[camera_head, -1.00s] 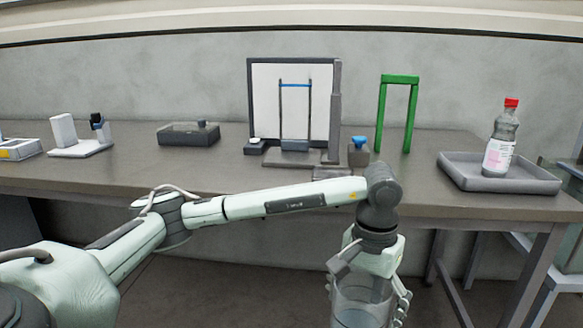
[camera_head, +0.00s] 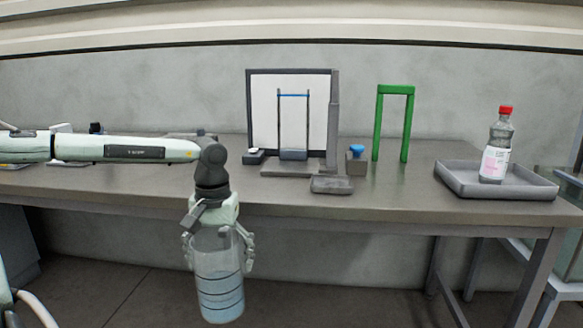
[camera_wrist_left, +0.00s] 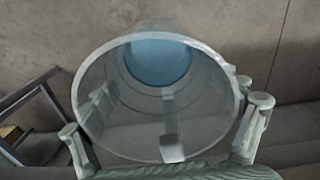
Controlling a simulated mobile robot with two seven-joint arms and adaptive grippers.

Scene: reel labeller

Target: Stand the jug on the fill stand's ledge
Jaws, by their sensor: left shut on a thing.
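The jug (camera_head: 220,285) is a clear, tall cylinder with dark level lines and bluish liquid low inside. My left gripper (camera_head: 218,250) is shut on its upper part and holds it upright in front of the table's front edge, below the tabletop level. In the left wrist view I look down into the open jug (camera_wrist_left: 160,110), with a finger on each side. What seems to be the fill stand (camera_head: 334,110) is a dark-framed white panel with a grey post, standing on the table. A low grey block (camera_head: 331,185), possibly its ledge, sits in front. My right gripper is not in view.
A green arch (camera_head: 395,90) and a grey block with a blue knob (camera_head: 356,150) stand right of the panel. A grey tray (camera_head: 460,185) with a red-capped bottle (camera_head: 497,145) is at the right. The tabletop (camera_head: 400,195) in front of the arch is clear.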

